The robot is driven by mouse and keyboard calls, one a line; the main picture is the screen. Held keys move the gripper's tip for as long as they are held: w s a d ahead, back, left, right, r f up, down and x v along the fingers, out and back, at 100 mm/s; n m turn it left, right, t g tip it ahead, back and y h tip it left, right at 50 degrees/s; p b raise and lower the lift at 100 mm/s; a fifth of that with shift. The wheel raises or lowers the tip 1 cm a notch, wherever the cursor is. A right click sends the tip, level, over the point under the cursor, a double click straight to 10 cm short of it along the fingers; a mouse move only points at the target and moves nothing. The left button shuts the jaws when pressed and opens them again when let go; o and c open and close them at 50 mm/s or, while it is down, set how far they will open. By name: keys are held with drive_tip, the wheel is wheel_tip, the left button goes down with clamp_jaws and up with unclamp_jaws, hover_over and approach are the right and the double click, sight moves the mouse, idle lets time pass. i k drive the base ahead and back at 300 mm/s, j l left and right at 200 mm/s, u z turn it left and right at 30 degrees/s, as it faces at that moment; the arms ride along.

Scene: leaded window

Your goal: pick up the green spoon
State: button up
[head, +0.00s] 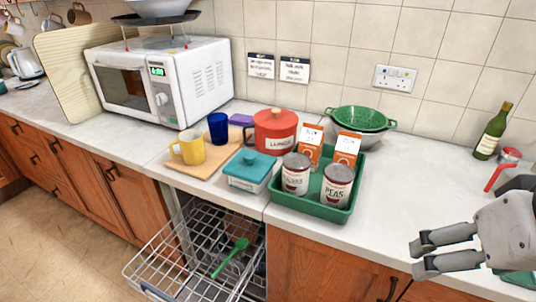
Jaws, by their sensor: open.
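The green spoon (231,258) lies in a pulled-out wire dishwasher rack (165,248) below the counter, its bowl end toward the upper right. My gripper (414,259) is at the lower right, in front of the counter's front edge. Its two fingers are apart with nothing between them. It is well to the right of the spoon and the rack.
A green tray (303,207) with cans and cartons stands on the counter near the front edge, between rack and gripper. A teal-lidded dish (250,170), yellow mug (189,147) and red pot (274,131) stand behind the rack. The tiled floor (75,245) at left is clear.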

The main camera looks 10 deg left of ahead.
sight(242, 243)
drive_tip(key=u, duration=0.9)
drive_tip(key=k+l, duration=0.1)
drive_tip(key=k, duration=0.25)
